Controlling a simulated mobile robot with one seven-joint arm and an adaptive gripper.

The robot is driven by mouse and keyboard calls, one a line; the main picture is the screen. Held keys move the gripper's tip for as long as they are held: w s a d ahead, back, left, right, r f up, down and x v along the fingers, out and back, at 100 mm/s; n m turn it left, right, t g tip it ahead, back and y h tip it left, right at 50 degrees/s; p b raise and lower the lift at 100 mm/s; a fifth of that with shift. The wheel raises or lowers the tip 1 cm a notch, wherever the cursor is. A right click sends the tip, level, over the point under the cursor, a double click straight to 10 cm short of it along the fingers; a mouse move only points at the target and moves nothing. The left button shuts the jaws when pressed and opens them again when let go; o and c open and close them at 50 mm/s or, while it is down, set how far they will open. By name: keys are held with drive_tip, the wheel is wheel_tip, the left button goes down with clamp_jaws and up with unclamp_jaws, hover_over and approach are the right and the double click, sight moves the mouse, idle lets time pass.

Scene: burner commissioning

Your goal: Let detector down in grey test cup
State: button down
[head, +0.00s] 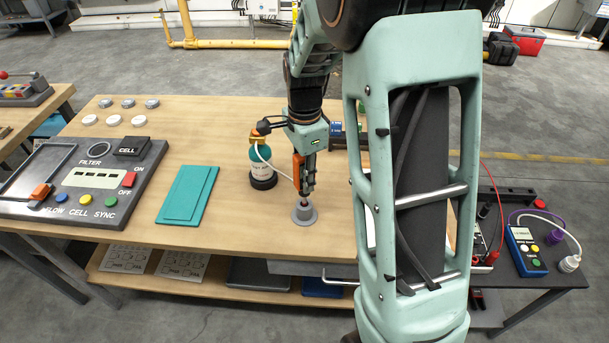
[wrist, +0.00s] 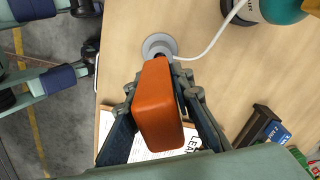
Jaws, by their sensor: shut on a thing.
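The orange detector (head: 298,172) is held upright in my gripper (head: 307,186), whose fingers are shut on its sides. It also shows large in the wrist view (wrist: 158,105) between both fingers. The grey test cup (head: 304,214) stands on the wooden bench directly below. The detector's dark lower end is at the cup's mouth; I cannot tell how far inside it is. In the wrist view the cup's round grey rim (wrist: 160,45) shows just beyond the detector, which partly hides it.
A teal gas bottle (head: 262,166) stands close left of the cup, with a white tube running to the cup. A teal folder (head: 187,194) and a grey control panel (head: 75,185) lie further left. My arm hides the bench's right part.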

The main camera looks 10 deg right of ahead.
drive_tip(key=shift+f+b, duration=1.45)
drive_tip(key=shift+f, duration=0.75)
drive_tip(key=c, duration=1.6)
unclamp_jaws()
drive_tip(key=shift+r, duration=0.1)
drive_tip(key=shift+r, duration=0.1)
